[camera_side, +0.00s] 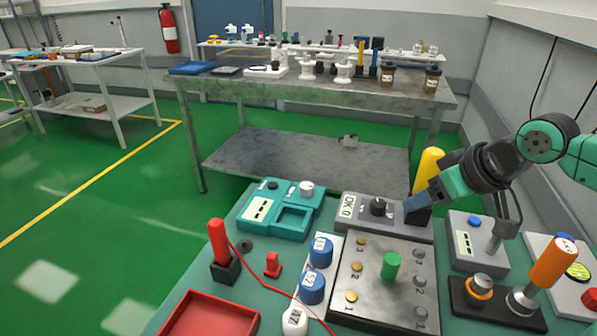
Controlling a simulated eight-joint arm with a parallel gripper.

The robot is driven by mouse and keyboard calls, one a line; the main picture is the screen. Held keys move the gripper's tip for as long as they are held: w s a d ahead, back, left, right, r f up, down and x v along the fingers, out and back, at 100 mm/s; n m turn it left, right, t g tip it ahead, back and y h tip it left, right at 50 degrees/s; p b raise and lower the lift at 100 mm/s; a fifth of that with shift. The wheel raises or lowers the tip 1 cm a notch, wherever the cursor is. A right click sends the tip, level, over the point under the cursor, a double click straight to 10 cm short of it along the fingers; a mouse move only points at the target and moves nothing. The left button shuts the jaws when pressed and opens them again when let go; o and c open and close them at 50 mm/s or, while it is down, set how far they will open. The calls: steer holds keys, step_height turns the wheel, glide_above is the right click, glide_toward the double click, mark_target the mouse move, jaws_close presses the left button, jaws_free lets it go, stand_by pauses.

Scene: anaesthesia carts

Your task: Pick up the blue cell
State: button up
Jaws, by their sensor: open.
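Two short blue cylinders with white labels, which look like blue cells, stand upright on a white holder left of the metal plate. The far blue cell (320,251) is behind the near blue cell (312,287). A white cell (295,319) is in front of them, partly cut off by the frame. My gripper (411,204) reaches in from the right, above the grey display box and well to the right of the blue cells. It is open with nothing seen in it; the gap between its fingers is hard to see from this side.
A metal plate (383,310) with brass and grey studs holds a green cylinder (391,265). A yellow handle (427,169) stands beside my gripper. A red handle (217,240), a red cable, a red tray (210,318) and a teal device (259,210) lie left.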

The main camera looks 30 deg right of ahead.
steer(key=shift+o, duration=0.5)
steer(key=shift+a, duration=0.1)
steer(key=m+g+h, duration=0.1)
steer(key=m+h, duration=0.7)
steer(key=h, duration=0.1)
glide_above(321, 246)
steer(key=s+a, duration=0.2)
steer(key=f, duration=0.6)
steer(key=shift+w+f, duration=0.15)
steer(key=shift+w, duration=0.05)
steer(key=s+a+f+m, duration=0.1)
steer(key=s+a+f+m+t+h, duration=0.1)
steer(key=a+m, duration=0.1)
steer(key=shift+a+f+h, duration=0.1)
steer(key=shift+f+h, duration=0.2)
steer(key=shift+x, duration=2.8)
